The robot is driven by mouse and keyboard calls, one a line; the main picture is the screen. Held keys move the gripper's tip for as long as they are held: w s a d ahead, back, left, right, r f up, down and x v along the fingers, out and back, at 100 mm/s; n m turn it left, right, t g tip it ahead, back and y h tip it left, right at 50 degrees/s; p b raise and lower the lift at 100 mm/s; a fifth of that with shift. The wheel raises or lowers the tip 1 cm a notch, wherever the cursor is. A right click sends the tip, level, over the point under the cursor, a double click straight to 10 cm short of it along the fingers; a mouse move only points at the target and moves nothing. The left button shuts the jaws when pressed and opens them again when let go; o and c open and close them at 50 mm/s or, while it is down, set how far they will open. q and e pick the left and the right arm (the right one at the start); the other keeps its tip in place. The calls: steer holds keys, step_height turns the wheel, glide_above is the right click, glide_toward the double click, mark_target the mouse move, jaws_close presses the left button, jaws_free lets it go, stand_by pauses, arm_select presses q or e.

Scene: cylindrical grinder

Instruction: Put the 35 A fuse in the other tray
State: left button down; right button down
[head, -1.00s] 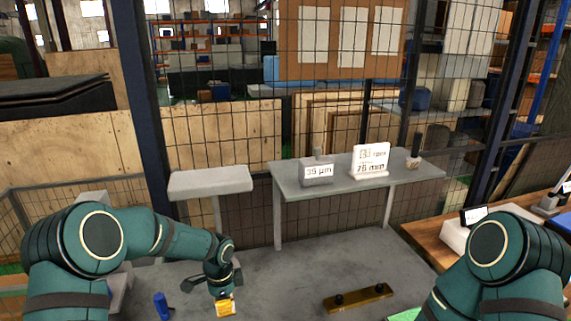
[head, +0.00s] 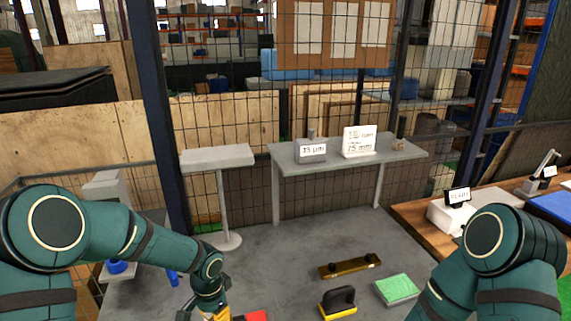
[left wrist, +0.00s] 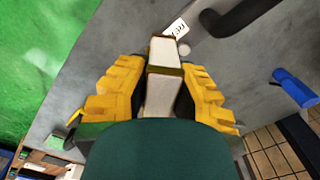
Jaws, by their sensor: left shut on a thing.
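My left gripper (left wrist: 160,95) has its yellow fingers closed on a white block-shaped fuse (left wrist: 163,58) with a brown band. No rating can be read on it, so I cannot tell whether it is the 35 A one. In the head view my left gripper (head: 215,314) is at the bottom edge, over the grey surface, and the fuse cannot be made out there. A red item (head: 252,316), cut off by the bottom edge, lies just right of it; I cannot tell whether it is a tray. My right gripper is out of view.
A brass bar (head: 350,268), a yellow-and-black handled block (head: 338,303) and a green pad (head: 398,289) lie right of the left gripper. A grey shelf (head: 350,162) stands behind. A wooden bench (head: 420,227) at right carries a blue flat item (head: 552,207). A blue cylinder (left wrist: 296,88) is nearby.

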arm_select(q)
steer(key=s+n, duration=0.7)
steer(key=f+b, duration=0.6)
steer(key=shift+s+a+b, duration=0.1)
steer(key=shift+s+b, duration=0.3)
steer(key=shift+s+f+b, duration=0.1)
steer(key=shift+f+b, duration=0.5)
steer(key=shift+f, duration=0.1)
